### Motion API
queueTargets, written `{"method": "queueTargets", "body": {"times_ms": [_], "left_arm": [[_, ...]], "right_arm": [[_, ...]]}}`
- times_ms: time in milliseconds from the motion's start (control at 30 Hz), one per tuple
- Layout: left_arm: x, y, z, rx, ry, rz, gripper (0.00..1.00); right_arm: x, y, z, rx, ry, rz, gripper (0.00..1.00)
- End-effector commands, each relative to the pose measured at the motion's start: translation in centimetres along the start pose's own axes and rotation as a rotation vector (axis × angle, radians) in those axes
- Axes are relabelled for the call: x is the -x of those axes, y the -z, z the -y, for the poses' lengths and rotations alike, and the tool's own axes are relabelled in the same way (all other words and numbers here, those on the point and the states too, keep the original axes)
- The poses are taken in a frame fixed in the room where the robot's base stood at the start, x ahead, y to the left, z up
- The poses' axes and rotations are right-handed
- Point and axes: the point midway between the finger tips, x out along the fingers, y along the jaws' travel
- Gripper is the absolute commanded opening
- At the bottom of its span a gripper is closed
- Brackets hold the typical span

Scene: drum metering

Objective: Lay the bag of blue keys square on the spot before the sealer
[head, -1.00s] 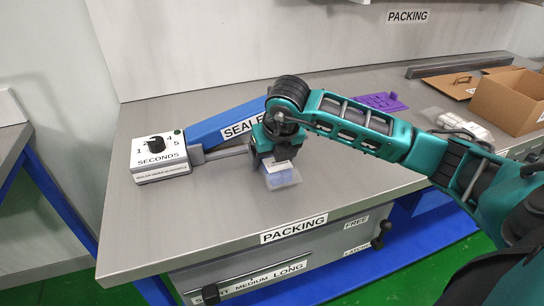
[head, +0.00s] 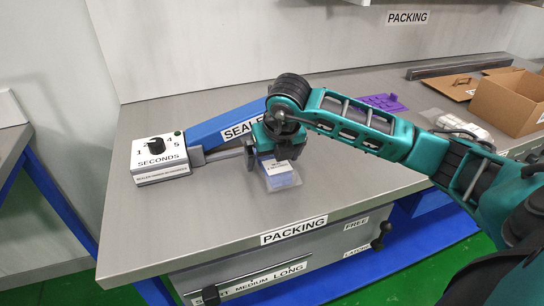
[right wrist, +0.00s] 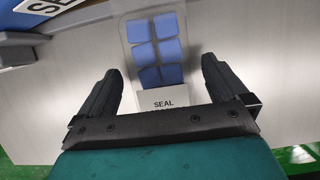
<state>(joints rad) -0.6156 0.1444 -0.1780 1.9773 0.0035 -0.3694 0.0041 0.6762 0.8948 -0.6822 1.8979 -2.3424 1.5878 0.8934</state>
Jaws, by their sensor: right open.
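The clear bag of blue keys (head: 283,180) lies on the grey bench in front of the sealer (head: 230,126), under my right gripper. The marked spot cannot be made out. My left gripper is not in view.
The sealer's dial box (head: 160,158) stands to the left, close to the gripper. A purple piece (head: 385,102), white packets (head: 460,127) and an open cardboard box (head: 508,100) lie to the right. The front of the bench (head: 210,220) is clear.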

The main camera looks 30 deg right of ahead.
Motion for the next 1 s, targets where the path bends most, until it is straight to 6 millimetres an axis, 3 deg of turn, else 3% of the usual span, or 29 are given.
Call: {"method": "queueTargets", "body": {"times_ms": [300,500,700,1000], "left_arm": [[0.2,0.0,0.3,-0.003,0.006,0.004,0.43],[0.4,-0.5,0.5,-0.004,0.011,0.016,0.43],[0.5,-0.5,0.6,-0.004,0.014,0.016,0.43],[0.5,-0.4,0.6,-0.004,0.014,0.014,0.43]], "right_arm": [[7.0,-0.2,0.0,0.0,-0.002,0.007,1.0],[10.2,-0.1,0.0,0.0,-0.002,0.005,1.0],[11.2,0.0,0.0,0.0,0.0,0.003,1.0],[11.2,0.0,0.0,0.0,0.0,0.002,1.0]]}}
